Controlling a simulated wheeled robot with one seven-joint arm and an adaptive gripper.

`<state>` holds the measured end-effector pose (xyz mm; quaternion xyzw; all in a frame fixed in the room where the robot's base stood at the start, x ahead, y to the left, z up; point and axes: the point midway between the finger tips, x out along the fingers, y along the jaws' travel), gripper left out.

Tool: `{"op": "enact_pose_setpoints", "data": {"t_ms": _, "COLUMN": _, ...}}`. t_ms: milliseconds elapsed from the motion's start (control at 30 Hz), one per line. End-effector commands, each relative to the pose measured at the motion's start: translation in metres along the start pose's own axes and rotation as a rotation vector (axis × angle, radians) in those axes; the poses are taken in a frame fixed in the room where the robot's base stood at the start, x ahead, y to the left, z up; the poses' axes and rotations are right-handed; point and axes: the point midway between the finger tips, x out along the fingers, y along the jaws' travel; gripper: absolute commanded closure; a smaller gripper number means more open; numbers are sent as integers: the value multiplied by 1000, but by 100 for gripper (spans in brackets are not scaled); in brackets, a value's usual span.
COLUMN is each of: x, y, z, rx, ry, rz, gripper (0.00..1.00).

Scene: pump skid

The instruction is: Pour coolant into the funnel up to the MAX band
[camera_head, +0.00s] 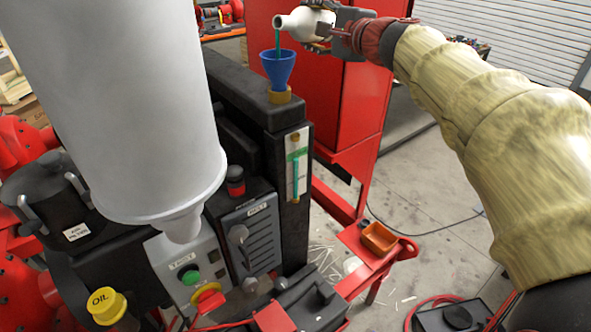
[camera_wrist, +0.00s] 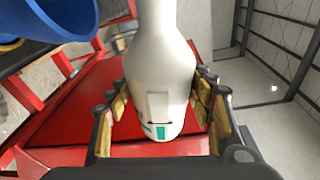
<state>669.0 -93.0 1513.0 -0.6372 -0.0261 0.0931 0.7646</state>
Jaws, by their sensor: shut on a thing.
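My gripper (camera_head: 329,31) is shut on a white bottle (camera_head: 303,25), which is tipped with its mouth to the left. A thin teal stream runs from the mouth down into the blue funnel (camera_head: 277,70). The funnel stands in a brass-coloured neck (camera_head: 279,96) on top of a black tank (camera_head: 262,108). A sight gauge (camera_head: 296,165) on the tank's side shows a teal column reaching about the green band near its upper part. In the wrist view the bottle (camera_wrist: 160,70) sits between both finger pads, and part of the funnel (camera_wrist: 60,18) shows at upper left.
A large pale cylinder (camera_head: 120,90) fills the left foreground. A red cabinet (camera_head: 330,95) is behind the funnel. An orange tray (camera_head: 378,238) sits at lower right.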

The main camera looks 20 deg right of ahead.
Motion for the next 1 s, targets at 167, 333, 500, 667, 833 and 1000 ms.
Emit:
{"op": "enact_pose_setpoints", "data": {"t_ms": 167, "x": -1, "y": -3, "z": 1, "rx": -2, "ry": 0, "rz": -3, "gripper": 80}}
{"op": "enact_pose_setpoints", "data": {"t_ms": 333, "x": -1, "y": -3, "z": 1, "rx": -2, "ry": 0, "rz": -3, "gripper": 80}}
{"op": "enact_pose_setpoints", "data": {"t_ms": 500, "x": -1, "y": -3, "z": 1, "rx": 1, "ry": 0, "rz": -2, "gripper": 80}}
{"op": "enact_pose_setpoints", "data": {"t_ms": 667, "x": -1, "y": -4, "z": 1, "rx": 33, "ry": -1, "rz": 12, "gripper": 80}}
{"op": "enact_pose_setpoints", "data": {"t_ms": 833, "x": -1, "y": -3, "z": 1, "rx": 82, "ry": -1, "rz": 33, "gripper": 80}}
{"op": "enact_pose_setpoints", "data": {"t_ms": 1000, "x": 0, "y": -2, "z": 0, "rx": 129, "ry": -1, "rz": 52, "gripper": 80}}
